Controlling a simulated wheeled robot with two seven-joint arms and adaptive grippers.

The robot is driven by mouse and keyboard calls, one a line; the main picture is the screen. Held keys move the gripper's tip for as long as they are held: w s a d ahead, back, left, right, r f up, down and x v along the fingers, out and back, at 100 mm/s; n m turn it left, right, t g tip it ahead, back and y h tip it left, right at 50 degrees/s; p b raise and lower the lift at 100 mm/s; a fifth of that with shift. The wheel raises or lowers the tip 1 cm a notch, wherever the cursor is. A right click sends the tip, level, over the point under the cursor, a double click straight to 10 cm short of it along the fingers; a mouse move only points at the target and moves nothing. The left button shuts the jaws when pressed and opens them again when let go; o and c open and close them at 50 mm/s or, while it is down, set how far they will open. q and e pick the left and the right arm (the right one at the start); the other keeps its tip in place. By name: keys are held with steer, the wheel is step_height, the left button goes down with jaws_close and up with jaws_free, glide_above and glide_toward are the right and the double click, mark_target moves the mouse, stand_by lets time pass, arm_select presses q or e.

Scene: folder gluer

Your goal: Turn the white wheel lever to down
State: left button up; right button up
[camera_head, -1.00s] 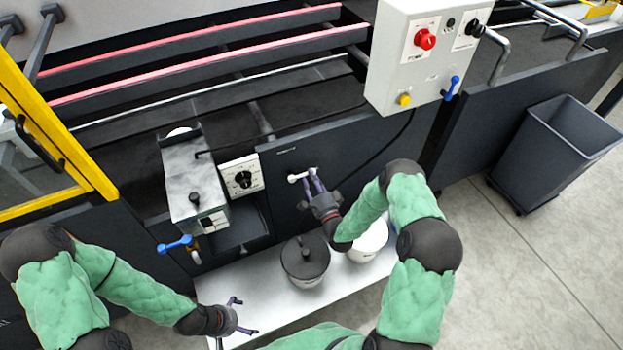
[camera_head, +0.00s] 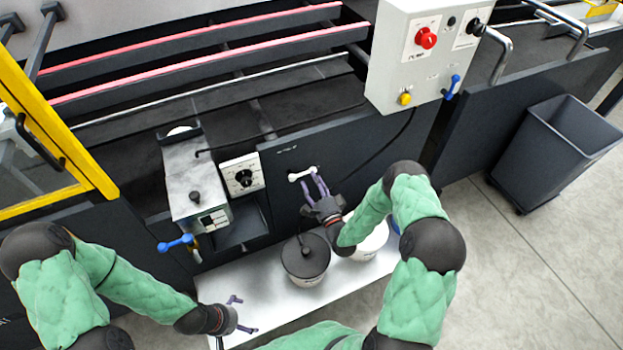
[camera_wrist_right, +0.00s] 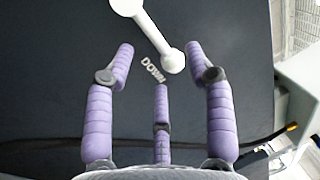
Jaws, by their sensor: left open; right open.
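The white wheel lever (camera_head: 300,174) is on the dark machine panel, its bar running nearly sideways in the head view. In the right wrist view the lever (camera_wrist_right: 150,34) slants from a round hub at the top to a rounded end. That end lies between the spread purple fingers of my right gripper (camera_wrist_right: 160,55), beside the printed word DOWN. I cannot tell whether any finger touches it. My right gripper (camera_head: 312,184) is open just below the lever in the head view. My left gripper (camera_head: 244,315) is open and empty over the white shelf, away from the lever.
A dark lidded pot (camera_head: 305,262) and a white pot (camera_head: 371,240) stand on the white shelf (camera_head: 245,287) below. A grey glue unit with a blue lever (camera_head: 175,243) and a dial plate (camera_head: 242,176) are left of the wheel lever. A control box (camera_head: 420,70) hangs above right.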

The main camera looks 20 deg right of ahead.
steer(key=s+f, duration=0.2)
steer(key=s, duration=0.8)
